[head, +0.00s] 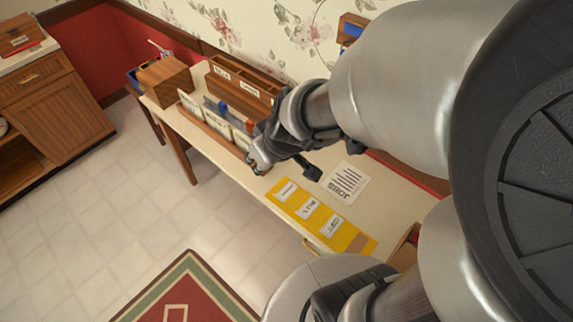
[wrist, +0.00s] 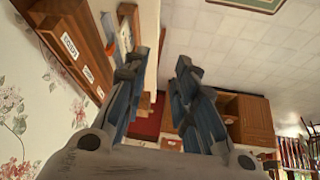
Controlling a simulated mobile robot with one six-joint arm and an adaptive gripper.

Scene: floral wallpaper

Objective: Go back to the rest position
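My gripper (head: 262,158) is above the long cream table (head: 390,190) in the head view, beside a row of pale labelled bins. My arm covers much of the right side of that view. In the wrist view my gripper (wrist: 160,62) has its two blue-grey fingers spread wide apart. Nothing is held between them; the floor and a distant red wall show through the gap. The head view does not show the fingertips clearly.
A yellow board (head: 285,190) with white labels and a JOBS sheet (head: 346,182) lie on the table. A wooden organiser (head: 240,92) and wooden box (head: 165,82) stand toward its far end. Wooden cabinets (head: 55,110) stand left. The tiled floor between is clear, with a rug (head: 185,285) in front.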

